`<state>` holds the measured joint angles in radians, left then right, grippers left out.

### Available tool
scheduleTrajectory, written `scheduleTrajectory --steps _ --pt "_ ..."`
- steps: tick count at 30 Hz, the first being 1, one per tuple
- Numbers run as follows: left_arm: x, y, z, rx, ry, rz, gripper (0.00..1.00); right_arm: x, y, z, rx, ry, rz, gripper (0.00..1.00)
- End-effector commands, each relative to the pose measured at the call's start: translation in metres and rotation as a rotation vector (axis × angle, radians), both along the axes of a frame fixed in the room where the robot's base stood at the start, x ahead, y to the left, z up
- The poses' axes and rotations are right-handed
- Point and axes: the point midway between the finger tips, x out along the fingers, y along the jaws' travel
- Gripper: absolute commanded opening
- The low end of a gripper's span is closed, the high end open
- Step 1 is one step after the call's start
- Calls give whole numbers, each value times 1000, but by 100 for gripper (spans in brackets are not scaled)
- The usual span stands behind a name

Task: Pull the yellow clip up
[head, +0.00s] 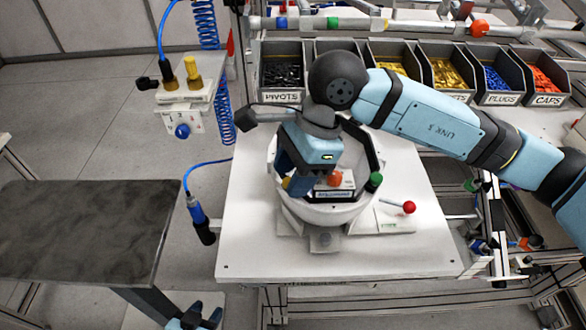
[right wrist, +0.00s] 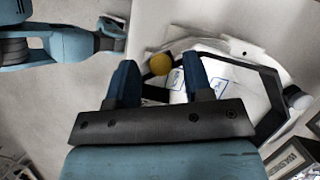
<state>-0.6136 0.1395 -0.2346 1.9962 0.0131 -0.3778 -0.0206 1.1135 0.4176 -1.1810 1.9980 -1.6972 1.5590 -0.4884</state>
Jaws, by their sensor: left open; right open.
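The white helmet shell (head: 325,214) sits in a fixture on the white table. The yellow clip's round yellow end (head: 286,183) shows at the shell's left side, partly hidden by my right gripper. In the right wrist view the yellow end (right wrist: 160,64) appears between the two fingertips, closer to the left finger; contact cannot be told. My right gripper (head: 290,176) is open, pointing down over the shell's left part. My left gripper (head: 196,317) is open and empty, low at the bottom edge, and also shows in the right wrist view (right wrist: 112,36).
An orange knob (head: 334,179), a green knob (head: 375,180) and a red ball lever (head: 409,207) are close to the right gripper. Labelled parts bins (head: 498,98) line the back. A hanging tool (head: 201,222) is left of the table. A dark table (head: 80,232) stands far left.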

Motion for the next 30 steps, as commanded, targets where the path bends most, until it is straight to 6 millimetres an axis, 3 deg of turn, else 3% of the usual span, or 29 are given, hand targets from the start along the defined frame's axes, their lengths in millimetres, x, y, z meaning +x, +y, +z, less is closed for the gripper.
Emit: scheduleTrajectory --steps 1,6,7,13,20,27,28,30 --pt "0 0 0 0 1 0 43 0 0 0 0 0 0 42" --pt "-1 0 -1 1 2 0 43 0 0 0 0 0 0 3" --pt "-1 0 -1 1 2 0 43 0 0 0 0 0 0 0" --pt "-1 0 -5 1 5 0 43 0 0 0 0 -1 0 0" --pt "-1 0 -23 1 5 0 43 0 0 9 1 -2 0 0" --pt "-1 0 -21 2 6 0 43 0 0 14 2 -2 -1 0" --pt "-1 0 -20 1 5 0 43 1 0 14 2 -2 -1 22" --pt "-1 0 -19 1 3 0 43 0 0 14 2 -1 -1 38"
